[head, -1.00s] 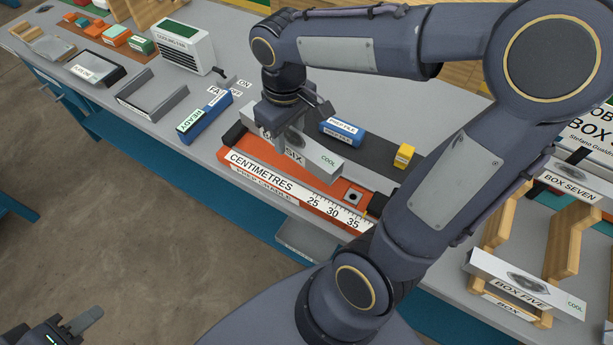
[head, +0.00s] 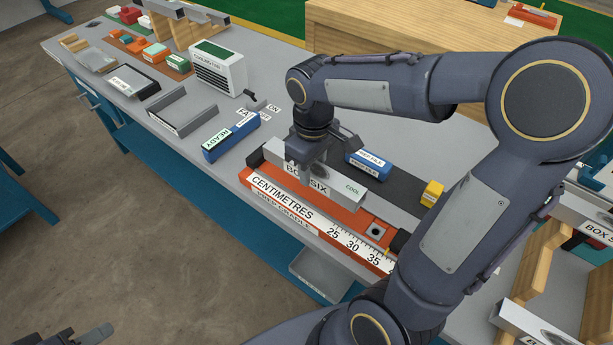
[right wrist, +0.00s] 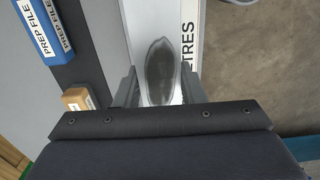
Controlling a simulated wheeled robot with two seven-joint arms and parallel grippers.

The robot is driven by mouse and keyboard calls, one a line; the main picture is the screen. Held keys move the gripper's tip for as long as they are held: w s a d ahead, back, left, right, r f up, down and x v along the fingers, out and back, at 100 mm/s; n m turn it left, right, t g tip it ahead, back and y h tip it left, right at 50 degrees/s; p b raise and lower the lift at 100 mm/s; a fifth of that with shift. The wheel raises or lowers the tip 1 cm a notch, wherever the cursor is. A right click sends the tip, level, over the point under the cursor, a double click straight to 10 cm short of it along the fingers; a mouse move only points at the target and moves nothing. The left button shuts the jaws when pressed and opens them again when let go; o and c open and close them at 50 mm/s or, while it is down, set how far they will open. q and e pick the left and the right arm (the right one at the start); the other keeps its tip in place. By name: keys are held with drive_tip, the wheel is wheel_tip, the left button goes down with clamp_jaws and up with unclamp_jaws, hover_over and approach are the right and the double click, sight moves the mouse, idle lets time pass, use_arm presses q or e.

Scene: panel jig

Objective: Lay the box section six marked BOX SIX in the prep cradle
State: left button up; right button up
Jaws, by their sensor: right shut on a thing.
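Box section six (head: 349,186), a grey metal bar marked BOX SIX and COOL, lies level along the orange prep cradle (head: 243,176), behind its white CENTIMETRES scale. My right gripper (head: 308,178) points down and is shut on the bar near its middle. In the right wrist view the bar (right wrist: 145,20) runs between the two fingers, with a dark oval patch on its face. I cannot tell whether its underside touches the cradle. My left gripper (head: 85,338) shows only partly at the bottom left edge, away from the bench.
A blue PREP FILE block (head: 369,164) and a yellow block (head: 432,193) stand behind the cradle. A blue READY block (head: 230,137) is to its left. A cooling unit (head: 219,70) stands further back. Other box sections sit on wooden racks at the right.

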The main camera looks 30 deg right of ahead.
drive_tip(key=w+f, duration=0.2)
drive_tip(key=f, duration=0.1)
drive_tip(key=shift+w+f, duration=0.2)
drive_tip(key=shift+w, duration=0.2)
drive_tip(key=shift+f, duration=1.55)
